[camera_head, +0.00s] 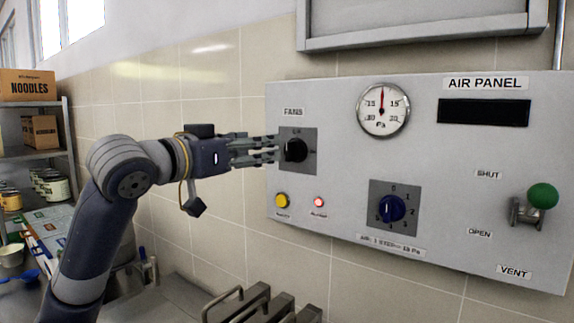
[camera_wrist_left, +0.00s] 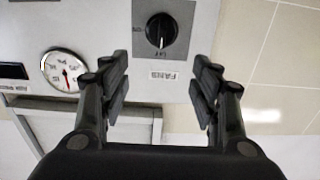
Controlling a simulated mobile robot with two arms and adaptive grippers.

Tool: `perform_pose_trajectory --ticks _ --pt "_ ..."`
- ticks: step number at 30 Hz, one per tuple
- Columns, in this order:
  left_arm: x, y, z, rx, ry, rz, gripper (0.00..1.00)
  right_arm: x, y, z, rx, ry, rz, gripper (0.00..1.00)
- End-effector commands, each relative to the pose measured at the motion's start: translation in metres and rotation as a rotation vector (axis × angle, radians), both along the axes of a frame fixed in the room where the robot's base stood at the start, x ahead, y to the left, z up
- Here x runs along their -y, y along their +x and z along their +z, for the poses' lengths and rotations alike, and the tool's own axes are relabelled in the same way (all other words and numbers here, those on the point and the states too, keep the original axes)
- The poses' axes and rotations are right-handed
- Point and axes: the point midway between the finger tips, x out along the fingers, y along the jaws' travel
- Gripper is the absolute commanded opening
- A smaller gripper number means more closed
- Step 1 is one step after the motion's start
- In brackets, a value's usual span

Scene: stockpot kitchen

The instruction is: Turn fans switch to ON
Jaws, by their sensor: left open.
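The fans switch (camera_head: 296,150) is a black rotary knob on a dark square plate under the FANS label, at the left of the grey air panel (camera_head: 340,105). In the left wrist view the knob (camera_wrist_left: 161,30) appears upside down, with its white pointer line toward the label side, at the mark that seems to read OFF. My left gripper (camera_head: 277,150) is open, its fingers pointing at the knob from the left in the head view. In the wrist view its fingertips (camera_wrist_left: 160,75) are spread on either side, short of the knob. My right gripper is not in view.
The panel also has a gauge (camera_head: 382,108), a blue knob (camera_head: 391,208), a yellow button (camera_head: 282,201), a red lamp (camera_head: 318,202) and a green-knobbed vent lever (camera_head: 541,197). A shelf with a noodles box (camera_head: 28,86) stands at the left. Metal racks (camera_head: 262,303) lie below the panel.

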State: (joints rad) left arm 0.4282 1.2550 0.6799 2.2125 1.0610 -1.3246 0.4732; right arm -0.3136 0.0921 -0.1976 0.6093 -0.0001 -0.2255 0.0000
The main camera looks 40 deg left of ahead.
Motion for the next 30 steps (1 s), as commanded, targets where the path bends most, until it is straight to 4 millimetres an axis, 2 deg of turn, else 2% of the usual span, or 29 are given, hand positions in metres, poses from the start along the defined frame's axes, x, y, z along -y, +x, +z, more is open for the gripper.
perform_pose_trajectory --ticks 1,3,8,12,21,30 --pt "0.0 0.0 -0.011 -0.001 0.0 0.0 0.57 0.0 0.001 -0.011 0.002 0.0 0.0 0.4" --pt "0.0 0.0 -0.018 -0.001 0.0 0.0 0.57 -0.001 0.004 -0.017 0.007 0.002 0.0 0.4" --pt "-0.001 0.004 -0.019 -0.002 -0.001 0.0 0.57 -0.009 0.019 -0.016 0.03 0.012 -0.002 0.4" --pt "-0.002 0.019 -0.016 -0.004 -0.002 -0.001 0.57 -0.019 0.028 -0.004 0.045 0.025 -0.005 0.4" --pt "-0.009 0.075 -0.014 -0.003 -0.002 0.0 0.57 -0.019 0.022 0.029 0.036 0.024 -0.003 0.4" --pt "-0.012 0.104 -0.017 0.0 -0.001 0.0 0.57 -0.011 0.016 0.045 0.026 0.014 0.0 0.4"
